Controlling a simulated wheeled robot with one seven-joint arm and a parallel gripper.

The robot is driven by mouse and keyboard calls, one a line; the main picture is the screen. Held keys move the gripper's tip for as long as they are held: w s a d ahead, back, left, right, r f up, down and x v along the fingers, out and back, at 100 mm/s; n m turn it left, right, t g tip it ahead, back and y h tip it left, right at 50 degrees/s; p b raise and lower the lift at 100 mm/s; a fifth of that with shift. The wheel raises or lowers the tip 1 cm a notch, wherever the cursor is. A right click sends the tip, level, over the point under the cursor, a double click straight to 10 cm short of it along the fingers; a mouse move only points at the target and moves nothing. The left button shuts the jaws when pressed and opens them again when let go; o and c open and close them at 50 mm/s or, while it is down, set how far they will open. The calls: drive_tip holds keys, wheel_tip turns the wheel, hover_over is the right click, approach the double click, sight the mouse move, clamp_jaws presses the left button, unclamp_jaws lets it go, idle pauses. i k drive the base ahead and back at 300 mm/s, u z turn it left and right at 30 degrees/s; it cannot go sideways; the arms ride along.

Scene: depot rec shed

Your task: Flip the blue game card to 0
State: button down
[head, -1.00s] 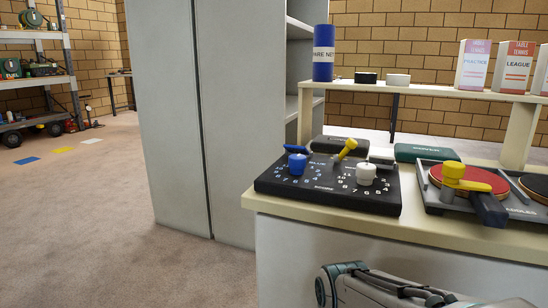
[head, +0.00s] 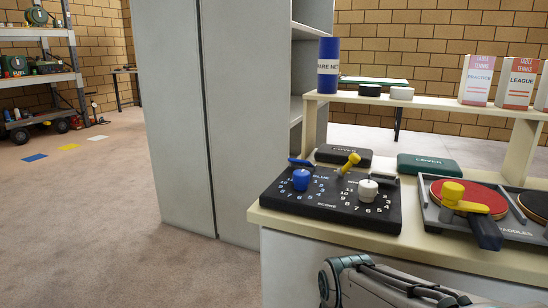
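A black score unit (head: 330,222) lies flat near the left end of the cream counter, marked BLUE and SCORE, with numbers around its two knobs. The blue knob (head: 300,180) stands on the left dial. The white knob (head: 367,191) stands on the right dial. A blue tab (head: 301,162) and a yellow tab (head: 349,163) stick up along the unit's back side. Which number each one marks is too small to tell. My gripper is not in view; a grey part of my arm shows at the bottom, in front of the counter.
A paddle tray (head: 433,216) with a red paddle (head: 483,197) and yellow-topped piece lies right of the unit. Two cover cases (head: 430,165) lie behind. A raised shelf (head: 440,105) holds a blue tube (head: 328,66) and boxes. A tall grey cabinet (head: 175,110) stands left; floor beyond is open.

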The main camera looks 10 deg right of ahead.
sight(295, 162)
drive_tip(key=u, duration=0.25)
drive_tip(key=k, duration=0.6)
drive_tip(key=u, duration=0.55)
drive_tip(key=k, duration=0.75)
drive_tip(key=z, duration=0.35)
drive_tip(key=i, duration=0.85)
drive_tip(key=z, duration=0.25)
